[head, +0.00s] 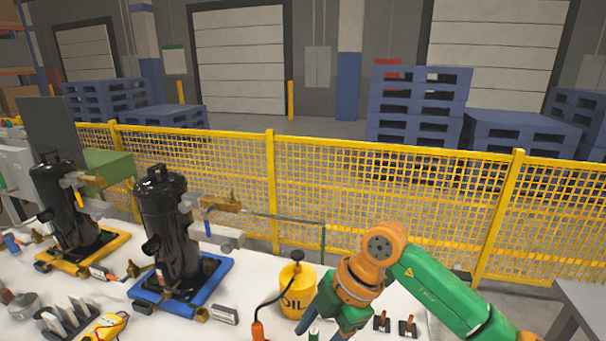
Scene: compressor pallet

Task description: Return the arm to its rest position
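My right arm (430,285), green and orange, comes in from the lower right and bends at an orange joint. Its dark blue gripper (333,312) points down at the table's front, just right of the yellow oil can (298,292). The fingertips run to the bottom edge of the picture, and I cannot tell whether they are apart or hold anything. A small green-topped item (314,334) shows beside them. My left arm and gripper are not in view.
Black compressors stand on a blue pallet (207,287) and a yellow pallet (55,262) at left. A yellow multimeter (106,327) lies front left. Two small dark items (407,327) sit right of the gripper. A yellow mesh fence (400,195) runs behind the table (250,262).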

